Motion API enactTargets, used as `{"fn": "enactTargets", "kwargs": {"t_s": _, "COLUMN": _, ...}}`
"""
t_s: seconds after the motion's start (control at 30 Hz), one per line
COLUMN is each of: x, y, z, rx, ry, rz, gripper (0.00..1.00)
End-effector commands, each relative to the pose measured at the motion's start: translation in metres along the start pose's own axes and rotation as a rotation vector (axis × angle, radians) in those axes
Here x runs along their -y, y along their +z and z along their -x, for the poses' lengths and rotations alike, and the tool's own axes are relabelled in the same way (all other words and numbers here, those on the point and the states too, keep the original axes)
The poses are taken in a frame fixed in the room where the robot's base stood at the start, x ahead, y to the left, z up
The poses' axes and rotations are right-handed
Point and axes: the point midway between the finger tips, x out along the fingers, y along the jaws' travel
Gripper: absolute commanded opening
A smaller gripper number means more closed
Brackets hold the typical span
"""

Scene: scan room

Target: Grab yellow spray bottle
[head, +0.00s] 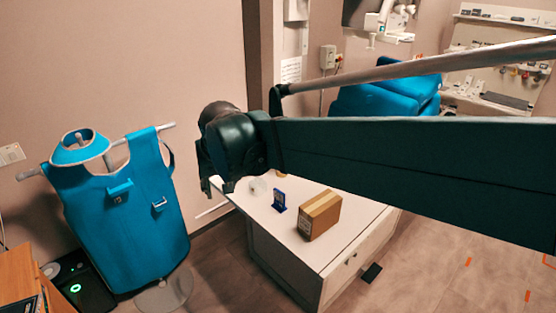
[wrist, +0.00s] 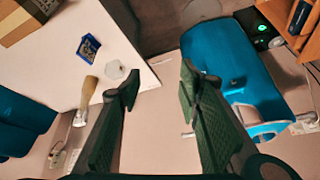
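The yellow spray bottle (wrist: 89,90) shows in the wrist view as a tan-yellow body with a white top, near the edge of the white cabinet top, left of my left finger. In the head view only a small yellowish patch (head: 281,175) shows below my arm; it may be the bottle, mostly hidden. My gripper (wrist: 158,78) is open, with its two dark green fingers wide apart and nothing between them. In the head view my gripper (head: 217,186) points down by the cabinet's far left corner.
The white cabinet top (head: 270,217) also carries a cardboard box (head: 319,215), a blue item (head: 279,201) and a small white hexagonal object (wrist: 115,70). A blue apron (head: 130,215) hangs on a stand at left. A blue padded chair (head: 385,95) stands behind my arm.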

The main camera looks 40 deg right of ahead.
Motion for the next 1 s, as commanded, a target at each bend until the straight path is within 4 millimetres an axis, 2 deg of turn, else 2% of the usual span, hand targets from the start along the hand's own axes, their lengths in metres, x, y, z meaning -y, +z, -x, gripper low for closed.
{"fn": "enactTargets", "kwargs": {"t_s": 0.03, "x": -0.004, "y": -0.014, "z": 0.001, "rx": 0.004, "ry": 0.01, "rz": -0.02, "gripper": 0.35}}
{"fn": "enactTargets", "kwargs": {"t_s": 0.4, "x": -0.039, "y": -0.09, "z": -0.016, "rx": 0.032, "ry": 0.086, "rz": -0.167, "gripper": 0.35}}
{"fn": "enactTargets", "kwargs": {"t_s": 0.77, "x": -0.082, "y": -0.158, "z": -0.043, "rx": 0.054, "ry": 0.162, "rz": -0.313, "gripper": 0.35}}
{"fn": "enactTargets", "kwargs": {"t_s": 1.0, "x": -0.117, "y": -0.199, "z": -0.064, "rx": 0.065, "ry": 0.215, "rz": -0.411, "gripper": 0.35}}
